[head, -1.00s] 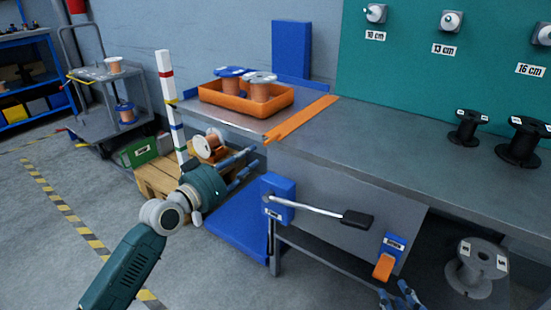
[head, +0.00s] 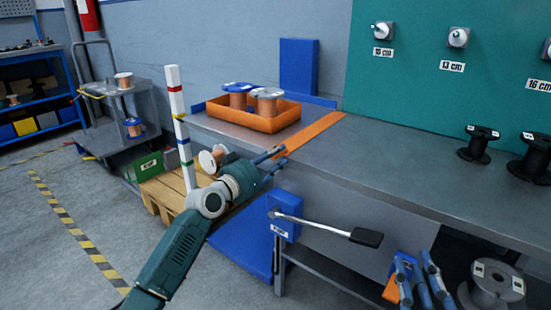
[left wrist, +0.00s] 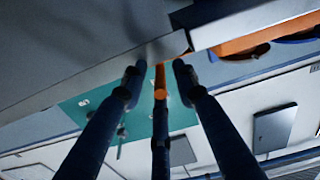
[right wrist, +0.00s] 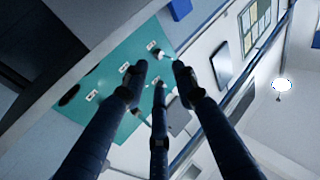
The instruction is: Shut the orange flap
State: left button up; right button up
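An orange flat strip (head: 312,134) lies across the grey workbench top, right of the orange tray, reaching the front edge. A smaller orange piece (head: 391,289) shows under the bench, partly hidden by my right gripper. I cannot tell which is the flap. My left gripper (head: 278,158) is at the bench's front edge, by the near end of the strip; its fingers are apart. In the left wrist view, a small orange end (left wrist: 160,70) shows between the fingers; contact is unclear. My right gripper (head: 414,262) is below the bench edge, open and empty in its wrist view (right wrist: 160,75).
An orange tray (head: 262,124) with copper spools stands on the workbench (head: 400,160). A black-handled lever (head: 330,226) sticks out from a blue block (head: 284,216) below the bench. A grey spool (head: 492,285) stands lower right. A striped post (head: 180,125) stands left.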

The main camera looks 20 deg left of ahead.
pick_arm(q)
grip_shut()
